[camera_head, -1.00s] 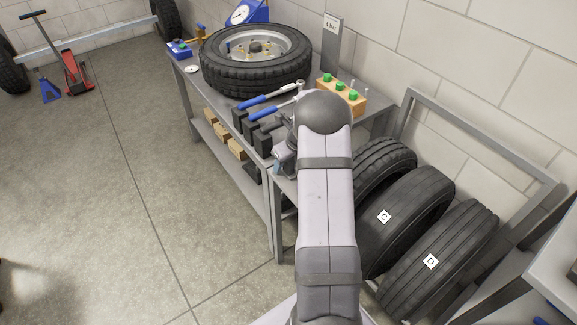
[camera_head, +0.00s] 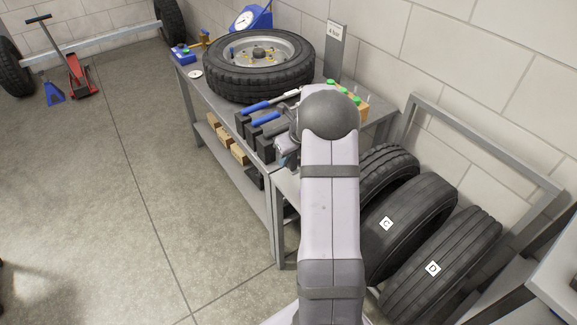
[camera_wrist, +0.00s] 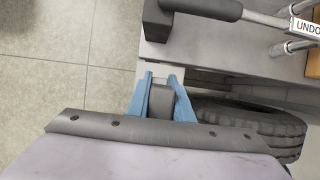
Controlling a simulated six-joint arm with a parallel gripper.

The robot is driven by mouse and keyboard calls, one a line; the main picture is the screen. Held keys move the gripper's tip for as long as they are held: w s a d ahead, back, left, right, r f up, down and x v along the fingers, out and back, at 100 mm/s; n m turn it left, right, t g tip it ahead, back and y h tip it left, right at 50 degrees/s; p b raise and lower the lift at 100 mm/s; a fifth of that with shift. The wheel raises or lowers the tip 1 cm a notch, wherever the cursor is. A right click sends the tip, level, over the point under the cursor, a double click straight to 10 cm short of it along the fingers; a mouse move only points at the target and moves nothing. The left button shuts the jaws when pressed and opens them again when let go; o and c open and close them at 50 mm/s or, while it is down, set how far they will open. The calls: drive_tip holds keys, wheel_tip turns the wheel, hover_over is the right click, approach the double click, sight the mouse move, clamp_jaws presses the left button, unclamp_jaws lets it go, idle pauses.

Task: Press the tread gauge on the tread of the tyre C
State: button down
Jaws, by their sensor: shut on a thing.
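Tyre C (camera_head: 412,218) leans in a metal rack at the right of the head view, its white C label facing out. My gripper (camera_wrist: 158,82) shows in the wrist view with its blue fingers shut on a dark grey block, which looks like the tread gauge (camera_wrist: 161,101). In the head view my gripper (camera_head: 287,152) is mostly hidden behind my arm, at the bench's near end and apart from tyre C. A dark tyre (camera_wrist: 255,122) shows right of the fingers in the wrist view; its letter is not visible.
Tyre D (camera_head: 455,262) stands right of tyre C, and another tyre (camera_head: 384,170) stands behind it, partly hidden by my arm. The bench (camera_head: 222,112) holds a mounted wheel (camera_head: 260,80), blue-handled tools and black blocks.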

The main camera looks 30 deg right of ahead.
wheel_tip(320, 180, up, 5)
drive_tip(key=shift+s+d+r, duration=0.1)
drive_tip(key=shift+d, duration=0.1)
drive_tip(key=s+d+f+m+h+p, duration=0.1)
drive_tip(key=s+d+f+m+p, duration=0.1)
drive_tip(key=s+d, duration=0.7)
drive_tip(key=s+d+f+m+h+p, duration=0.1)
drive_tip(key=s+d+f+m+p, duration=0.1)
drive_tip(key=s+d, duration=0.7)
drive_tip(key=s+d+f+m+g+h+p, duration=0.1)
drive_tip(key=s+d+m, duration=0.3)
drive_tip(key=s+d, duration=0.6)
drive_tip(key=shift+s+f+p, duration=0.55)
drive_tip(key=shift+s+f, duration=0.25)
drive_tip(key=shift+s, duration=0.05)
drive_tip(key=shift+s+d+r+m, duration=0.1)
drive_tip(key=shift+d+m, duration=0.05)
drive_tip(key=shift+d, duration=0.45)
drive_tip(key=shift+s+d+r+m, duration=0.1)
drive_tip(key=shift+d+m, duration=0.05)
drive_tip(key=shift+d, duration=0.45)
drive_tip(key=d+r, duration=0.1)
drive_tip(key=w+d+r, duration=0.1)
drive_tip(key=d+r, duration=0.1)
drive_tip(key=shift+d+r, duration=0.15)
